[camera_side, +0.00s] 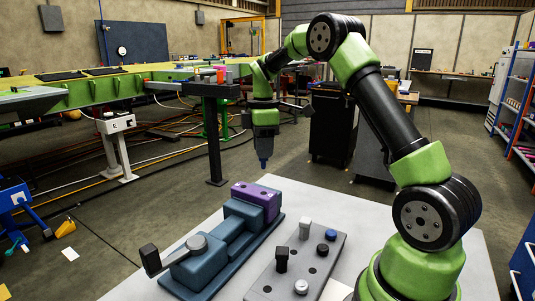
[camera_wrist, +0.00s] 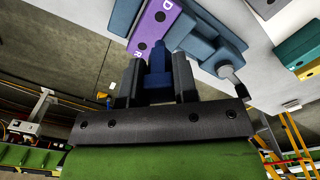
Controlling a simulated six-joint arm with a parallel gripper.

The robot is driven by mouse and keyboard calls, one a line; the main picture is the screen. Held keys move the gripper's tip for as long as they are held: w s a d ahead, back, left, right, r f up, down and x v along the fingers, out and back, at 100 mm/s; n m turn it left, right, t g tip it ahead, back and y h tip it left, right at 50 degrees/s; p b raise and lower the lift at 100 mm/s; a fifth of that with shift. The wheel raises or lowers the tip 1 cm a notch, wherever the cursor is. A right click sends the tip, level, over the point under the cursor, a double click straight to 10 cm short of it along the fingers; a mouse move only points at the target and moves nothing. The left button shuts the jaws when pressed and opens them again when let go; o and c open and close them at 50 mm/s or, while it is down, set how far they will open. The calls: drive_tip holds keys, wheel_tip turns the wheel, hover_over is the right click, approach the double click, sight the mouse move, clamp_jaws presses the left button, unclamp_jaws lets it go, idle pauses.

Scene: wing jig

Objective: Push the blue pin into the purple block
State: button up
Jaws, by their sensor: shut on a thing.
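My gripper (camera_side: 263,150) is shut on the blue pin and hangs above the far part of the white table, beyond the purple block. The blue pin (camera_side: 264,162) points down from the jaws in the side view. In the wrist view the pin (camera_wrist: 157,66) sits between the two dark fingers. The purple block (camera_side: 257,198) is held at the far end of a blue-grey vise (camera_side: 222,245). The wrist view shows the purple block (camera_wrist: 150,29) with dark holes and white letters. The pin is apart from the block in the side view.
A grey plate (camera_side: 262,289) with several black and white pegs and a blue-topped piece lies right of the vise. The vise handle (camera_side: 150,259) sticks up at the near left. The white table (camera_side: 290,190) is bare at its far edge.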

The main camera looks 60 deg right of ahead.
sight(263, 160)
drive_tip(key=shift+f, duration=3.1)
drive_tip(key=shift+f, duration=0.1)
drive_tip(key=shift+f, duration=1.3)
drive_tip(key=o, duration=1)
drive_tip(key=shift+r, duration=0.1)
wheel_tip(263, 160, up, 10)
drive_tip(key=shift+f, duration=0.1)
wheel_tip(263, 160, up, 7)
